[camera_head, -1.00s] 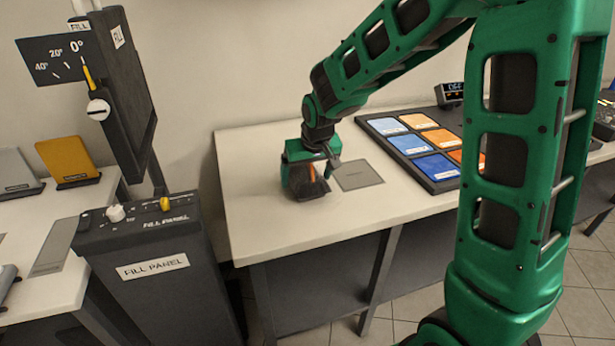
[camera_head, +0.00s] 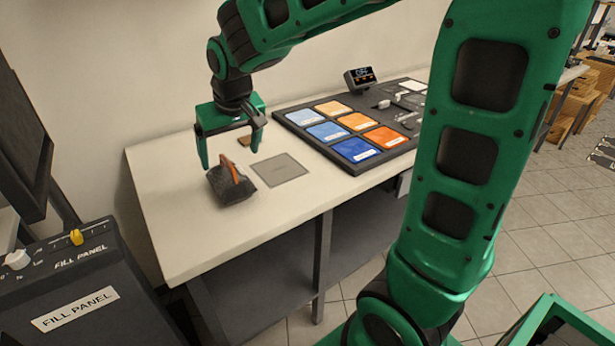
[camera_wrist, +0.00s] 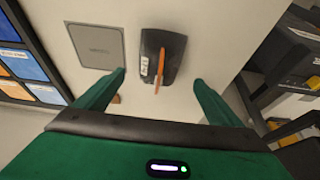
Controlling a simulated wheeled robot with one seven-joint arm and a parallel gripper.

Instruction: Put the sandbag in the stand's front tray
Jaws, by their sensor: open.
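The sandbag (camera_head: 233,184) is a dark grey bag with an orange handle strap. It lies on the white table left of a flat grey plate (camera_head: 280,169). My gripper (camera_head: 230,153) is open and empty, above and slightly behind the bag, with its fingers pointing down. In the wrist view the bag (camera_wrist: 172,62) lies beyond the gap between the open fingers (camera_wrist: 160,77), apart from them, its orange strap toward me. I cannot make out the stand's front tray in these frames.
A dark tray of blue and orange squares (camera_head: 300,135) lies to the right, with a small display (camera_head: 360,77) behind. A dark fill panel (camera_head: 75,285) stands at the lower left. Tiled floor shows at the right.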

